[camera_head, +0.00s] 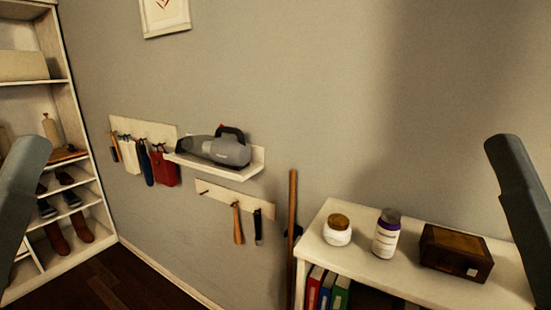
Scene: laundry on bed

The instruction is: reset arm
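A grey part of my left arm (22,185) stands at the left edge in the head view, tilted, with its rounded end up. A similar dark grey part of my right arm (520,185) stands at the right edge. Both run out of the picture. No fingers of either gripper show, so I cannot see what they hold or whether they are open.
A white shelf unit (72,80) with shoes stands at left. A wall shelf (256,163) holds a grey handheld vacuum (226,150); bags and tools hang nearby. A low white cabinet (350,264) at right bears a jar (338,236), a bottle (386,238) and a wooden box (455,253).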

